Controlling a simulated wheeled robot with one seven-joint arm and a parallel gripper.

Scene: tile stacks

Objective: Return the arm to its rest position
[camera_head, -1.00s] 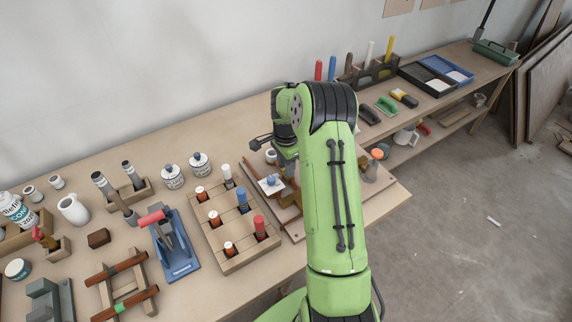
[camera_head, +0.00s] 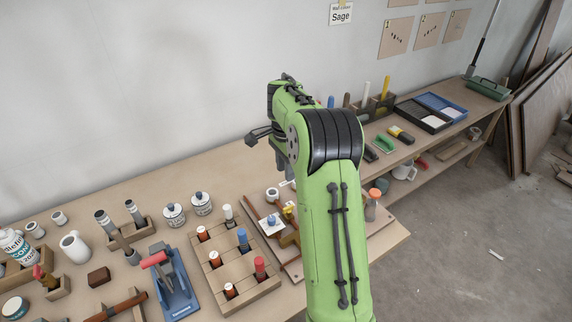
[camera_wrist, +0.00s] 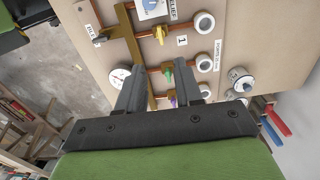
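My green arm rises from the bottom of the head view and bends at a black joint, with its wrist end held above the bench. My gripper (camera_wrist: 161,78) shows in the wrist view with its two dark fingers apart. I see nothing held between them. Behind the fingers is a wooden pipe board (camera_wrist: 95,72) with copper-coloured pipes, a gauge (camera_wrist: 121,76), small coloured valve handles and white round fittings.
A wooden rack (camera_head: 216,280) of capped tubes stands left of my arm. A blue clamp-like tool (camera_head: 177,290) and two white jars (camera_head: 174,215) are further left. Dark trays (camera_head: 424,115) and upright tools stand at the far right. The grey wall (camera_head: 120,90) rises behind the bench.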

